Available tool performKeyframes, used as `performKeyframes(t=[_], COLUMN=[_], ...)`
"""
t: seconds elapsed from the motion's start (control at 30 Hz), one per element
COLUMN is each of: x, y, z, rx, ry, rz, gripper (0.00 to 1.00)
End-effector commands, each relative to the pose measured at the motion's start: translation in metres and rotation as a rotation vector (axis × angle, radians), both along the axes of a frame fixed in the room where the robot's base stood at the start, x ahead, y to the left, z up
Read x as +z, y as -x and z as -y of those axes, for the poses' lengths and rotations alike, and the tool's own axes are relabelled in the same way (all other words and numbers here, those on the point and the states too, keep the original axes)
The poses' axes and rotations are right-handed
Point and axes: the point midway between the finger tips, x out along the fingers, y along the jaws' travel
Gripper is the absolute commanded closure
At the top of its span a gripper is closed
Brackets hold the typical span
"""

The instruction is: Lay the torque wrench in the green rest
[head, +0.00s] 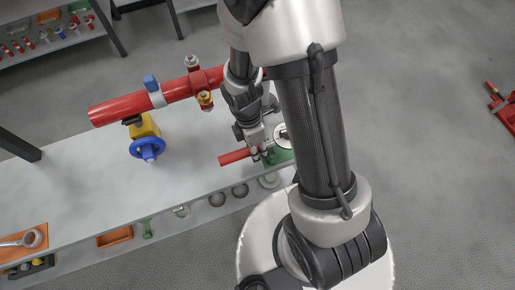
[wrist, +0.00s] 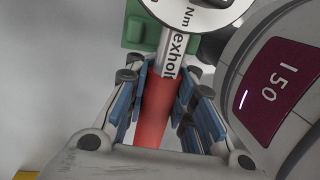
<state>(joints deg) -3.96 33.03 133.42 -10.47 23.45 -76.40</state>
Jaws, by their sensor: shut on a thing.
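The torque wrench has a red handle (head: 233,157), a silver shank and a round white dial (head: 283,134). In the wrist view the handle (wrist: 158,112) lies between the blue pads of my gripper (wrist: 163,82), which is shut on it. Lettering shows on the shank (wrist: 174,52) and "Nm" on the dial (wrist: 200,14). The green rest (head: 281,157) is on the bench by the gripper in the head view. In the wrist view the green rest (wrist: 141,32) is beyond the fingers, partly hidden behind the wrench. I cannot tell whether wrench and rest touch.
A red pipe (head: 130,107) with a yellow and blue valve (head: 147,145) crosses the bench to the left. Along the bench front are an orange tray (head: 114,237), a small green part (head: 147,229) and round parts (head: 217,199). The bench middle is clear.

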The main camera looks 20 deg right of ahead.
Motion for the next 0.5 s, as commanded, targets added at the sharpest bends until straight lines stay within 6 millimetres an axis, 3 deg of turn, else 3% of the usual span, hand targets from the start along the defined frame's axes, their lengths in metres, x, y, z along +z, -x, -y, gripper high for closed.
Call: performKeyframes(t=[0.5], x=[-0.02], y=[0.0], z=[0.0], rx=[0.0], ry=[0.0], rz=[0.0], gripper=[1.0])
